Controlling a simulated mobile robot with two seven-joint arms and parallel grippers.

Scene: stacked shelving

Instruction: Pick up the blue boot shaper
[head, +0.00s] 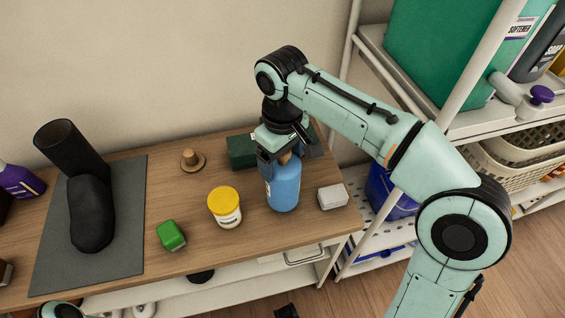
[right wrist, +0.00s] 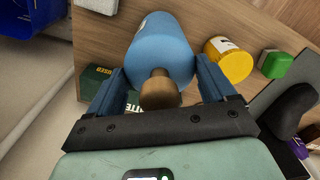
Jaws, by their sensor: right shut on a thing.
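The blue boot shaper (head: 284,188) is a rounded blue cylinder with a brown wooden knob on top. It stands upright at the right part of the wooden tabletop; I cannot tell whether its base touches the wood. My right gripper (head: 284,157) comes down from above and is shut on it. In the right wrist view the fingers lie on either side of the blue boot shaper (right wrist: 158,50), with the knob (right wrist: 160,90) between them. Its lower end is out of the clear view there. My left gripper is not in view.
A yellow-lidded jar (head: 226,218) stands left of the shaper, a white block (head: 333,197) to its right, and a dark green box (head: 240,151) behind. A green block (head: 171,236), a wooden knobbed piece (head: 193,161) and a black boot (head: 92,215) on a grey mat (head: 58,262) are further left. White shelving stands right.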

